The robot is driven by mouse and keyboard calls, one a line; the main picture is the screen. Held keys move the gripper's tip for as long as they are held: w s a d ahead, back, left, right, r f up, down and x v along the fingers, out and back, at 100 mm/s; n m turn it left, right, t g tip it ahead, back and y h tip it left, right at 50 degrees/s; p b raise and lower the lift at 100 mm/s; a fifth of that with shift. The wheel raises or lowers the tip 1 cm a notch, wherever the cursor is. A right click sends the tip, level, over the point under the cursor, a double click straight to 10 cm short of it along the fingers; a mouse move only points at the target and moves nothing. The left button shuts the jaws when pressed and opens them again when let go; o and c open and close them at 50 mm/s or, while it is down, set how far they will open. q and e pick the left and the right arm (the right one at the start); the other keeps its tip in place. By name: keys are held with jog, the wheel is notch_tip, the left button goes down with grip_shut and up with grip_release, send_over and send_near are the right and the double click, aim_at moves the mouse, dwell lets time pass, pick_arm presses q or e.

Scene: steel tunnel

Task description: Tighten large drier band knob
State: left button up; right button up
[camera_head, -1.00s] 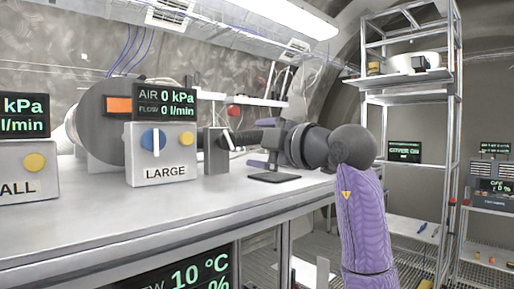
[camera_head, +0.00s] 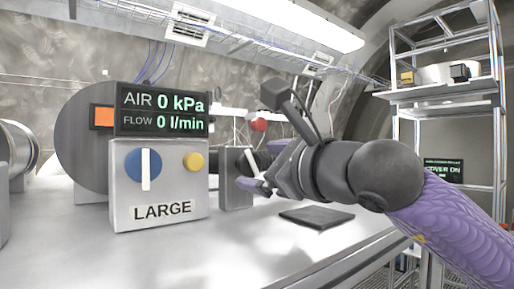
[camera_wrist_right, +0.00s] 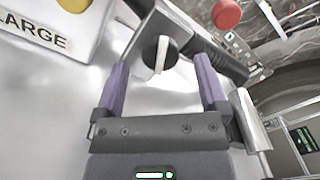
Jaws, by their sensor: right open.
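The band knob is black with a white pointer bar; it shows in the right wrist view (camera_wrist_right: 160,55) on a grey block, which stands on the bench in the head view (camera_head: 236,182). In the head view only the knob's white pointer is clear. My right gripper (camera_head: 262,168) has purple fingers and is open and empty. In the right wrist view its fingertips (camera_wrist_right: 161,68) point toward the knob, one on each side of it. I cannot tell whether they touch it. My left gripper is not in view.
The LARGE control box (camera_head: 160,190) with a blue knob (camera_head: 148,168) and yellow button (camera_head: 194,161) stands left of the block. A display (camera_head: 160,110) sits on top. A dark flat plate (camera_head: 317,217) lies below my right wrist. The front bench surface is clear.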

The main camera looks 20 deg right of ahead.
aim_at(252, 164)
jog(key=p+x, duration=0.1)
jog(key=x, duration=0.2)
jog(key=shift+w, duration=0.2)
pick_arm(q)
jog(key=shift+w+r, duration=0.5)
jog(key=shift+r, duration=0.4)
pick_arm(e)
jog(key=shift+s, duration=0.1)
grip_shut()
jog(key=shift+f+m+b, duration=0.3)
jog(key=shift+m+b, duration=0.2)
jog(key=shift+b, duration=0.55)
jog(key=shift+r+b, duration=0.1)
jog(key=shift+b, duration=0.2)
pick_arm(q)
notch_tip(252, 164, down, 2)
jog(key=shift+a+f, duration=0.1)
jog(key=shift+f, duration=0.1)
pick_arm(e)
jog(key=shift+r, duration=0.2)
